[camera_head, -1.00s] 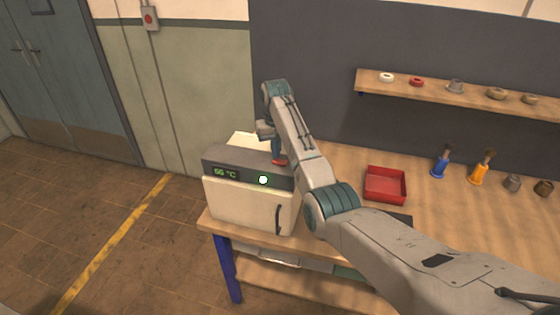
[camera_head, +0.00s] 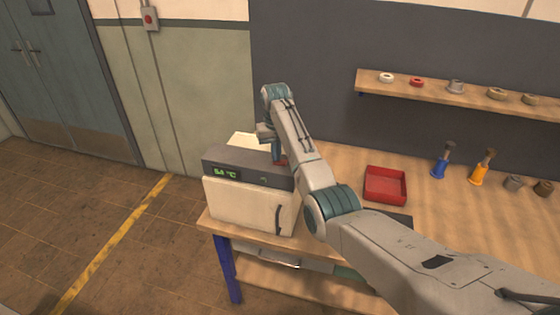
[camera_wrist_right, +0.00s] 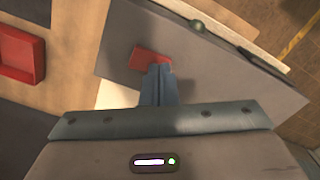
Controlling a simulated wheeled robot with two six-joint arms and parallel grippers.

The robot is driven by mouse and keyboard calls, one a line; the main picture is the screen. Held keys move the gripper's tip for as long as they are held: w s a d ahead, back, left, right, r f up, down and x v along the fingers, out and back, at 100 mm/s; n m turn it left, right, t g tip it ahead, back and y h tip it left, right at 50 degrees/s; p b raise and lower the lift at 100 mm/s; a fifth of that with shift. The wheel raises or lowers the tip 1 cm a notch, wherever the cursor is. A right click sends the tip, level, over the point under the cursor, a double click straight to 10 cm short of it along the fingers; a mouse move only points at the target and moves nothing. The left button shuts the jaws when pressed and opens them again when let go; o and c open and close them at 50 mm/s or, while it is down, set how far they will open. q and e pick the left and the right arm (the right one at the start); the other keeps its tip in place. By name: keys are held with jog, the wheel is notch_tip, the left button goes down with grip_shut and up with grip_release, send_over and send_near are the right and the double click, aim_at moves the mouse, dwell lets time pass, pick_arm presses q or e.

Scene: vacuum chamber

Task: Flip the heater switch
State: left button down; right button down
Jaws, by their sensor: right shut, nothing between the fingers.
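The heater (camera_head: 245,205) is a pale box with a grey top panel at the left end of the workbench. Its front has a green temperature display (camera_head: 227,173) and a round indicator lamp (camera_head: 263,180), now dark. The lamp also shows in the right wrist view (camera_wrist_right: 196,26). A red switch (camera_wrist_right: 149,58) lies on the grey top panel; only a little of it shows in the head view (camera_head: 284,162). My right gripper (camera_wrist_right: 161,70) is shut and empty, its fingertips at the red switch's end, seemingly touching it. My left gripper is not in view.
A red tray (camera_head: 385,186) lies on the workbench (camera_head: 340,163) right of the heater. Blue and orange-handled brushes and small parts stand farther right. A shelf (camera_head: 440,96) with several rings is on the back wall. Floor at left is clear.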

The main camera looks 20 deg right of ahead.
notch_tip(320, 180, up, 2)
jog(key=shift+r, duration=2.4)
jog(key=shift+f, duration=0.15)
